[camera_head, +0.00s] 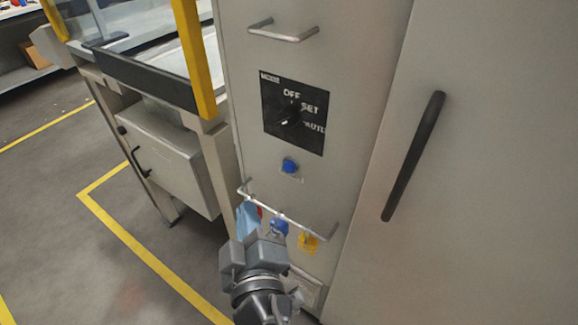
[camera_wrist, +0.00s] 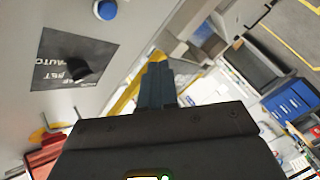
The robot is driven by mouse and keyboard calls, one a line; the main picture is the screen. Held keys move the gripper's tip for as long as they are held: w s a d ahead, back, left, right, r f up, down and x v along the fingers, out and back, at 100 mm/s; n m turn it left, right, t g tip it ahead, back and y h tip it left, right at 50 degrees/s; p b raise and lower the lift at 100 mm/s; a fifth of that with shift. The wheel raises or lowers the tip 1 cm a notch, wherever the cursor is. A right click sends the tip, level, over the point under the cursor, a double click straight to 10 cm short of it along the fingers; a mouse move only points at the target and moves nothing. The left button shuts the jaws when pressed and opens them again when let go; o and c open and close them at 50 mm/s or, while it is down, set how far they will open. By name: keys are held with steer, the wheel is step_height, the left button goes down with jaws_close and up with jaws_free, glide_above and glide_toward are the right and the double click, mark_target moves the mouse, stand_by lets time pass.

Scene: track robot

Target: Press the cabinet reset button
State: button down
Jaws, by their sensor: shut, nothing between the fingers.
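The blue round reset button (camera_head: 290,166) sits on the grey cabinet front (camera_head: 345,60), below a black selector panel (camera_head: 296,112) marked OFF, SET and AUTO. In the wrist view the button (camera_wrist: 106,10) is at the top, left of centre, with the selector panel (camera_wrist: 72,66) below it. My gripper (camera_head: 252,240) is below the button in the head view, near the hanging tags, and apart from the button. In the wrist view its fingers (camera_wrist: 157,84) are together and empty, pointing up the picture to the right of the button.
A handle (camera_head: 284,34) is above the panel. A black door handle (camera_head: 413,155) is at right. A framed bench stands left.

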steer(key=w+d+p, duration=0.3)
steer(key=w+d, duration=0.2)
steer(key=w, duration=0.1)
steer(key=shift+w, duration=0.35)
steer(key=shift+d, duration=0.15)
stand_by(1.8)
steer(key=shift+w+d, duration=0.2)
steer(key=shift+w, duration=0.1)
steer(key=shift+w+d, duration=0.3)
steer(key=shift+w, duration=0.1)
stand_by(0.8)
steer(key=shift+s, duration=0.1)
stand_by(0.3)
steer(key=shift+s+a+b, duration=0.35)
steer(key=shift+s+a, duration=0.15)
steer(key=shift+s, duration=0.1)
steer(key=shift+a, duration=0.1)
steer(key=shift+s+a+b, duration=0.6)
steer(key=shift+s+a, duration=0.15)
steer(key=shift+s, duration=0.25)
steer(key=shift+s+a+b, duration=0.6)
steer(key=shift+s+a, duration=0.15)
steer(key=shift+s, duration=0.25)
